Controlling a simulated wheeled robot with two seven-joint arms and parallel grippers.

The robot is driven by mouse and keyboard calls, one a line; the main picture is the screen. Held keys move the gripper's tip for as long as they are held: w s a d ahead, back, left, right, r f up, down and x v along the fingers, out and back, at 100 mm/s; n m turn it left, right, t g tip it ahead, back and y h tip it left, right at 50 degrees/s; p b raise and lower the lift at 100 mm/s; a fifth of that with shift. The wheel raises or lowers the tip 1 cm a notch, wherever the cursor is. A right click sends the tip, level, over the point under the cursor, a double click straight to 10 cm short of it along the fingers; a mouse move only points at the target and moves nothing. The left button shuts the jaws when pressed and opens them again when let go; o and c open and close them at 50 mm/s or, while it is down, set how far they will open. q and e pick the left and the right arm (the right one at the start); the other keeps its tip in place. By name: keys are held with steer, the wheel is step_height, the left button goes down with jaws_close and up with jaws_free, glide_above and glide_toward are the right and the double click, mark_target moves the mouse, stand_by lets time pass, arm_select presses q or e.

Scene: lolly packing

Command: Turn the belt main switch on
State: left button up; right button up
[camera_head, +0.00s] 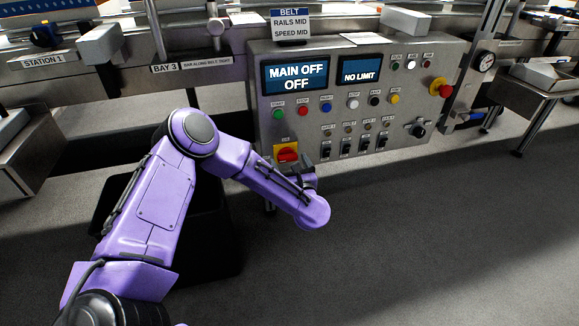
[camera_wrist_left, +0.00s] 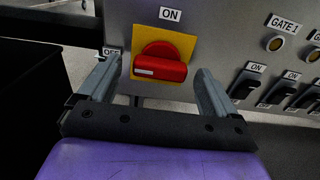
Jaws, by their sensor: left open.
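The belt main switch (camera_head: 287,153) is a red rotary handle on a yellow plate at the lower left of the grey control panel (camera_head: 340,100). In the left wrist view the red switch handle (camera_wrist_left: 160,66) lies horizontal, with an ON label above and an OFF label to the left. The panel screen (camera_head: 295,76) reads MAIN OFF, OFF. My left gripper (camera_wrist_left: 157,85) is open, its fingers on either side of the handle; contact cannot be told. In the head view my left gripper (camera_head: 305,176) is partly hidden by my purple arm.
A row of black toggle switches (camera_head: 364,144) sits right of the main switch, close to my right finger. Coloured buttons (camera_head: 326,108) are above. An emergency stop (camera_head: 439,87) is at the right edge.

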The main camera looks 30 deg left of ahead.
arm_select(q)
steer(key=shift+w+a, duration=0.35)
steer(key=shift+a, duration=0.1)
steer(key=c, duration=1.1)
steer(key=shift+o, duration=0.3)
steer(key=shift+d, duration=0.1)
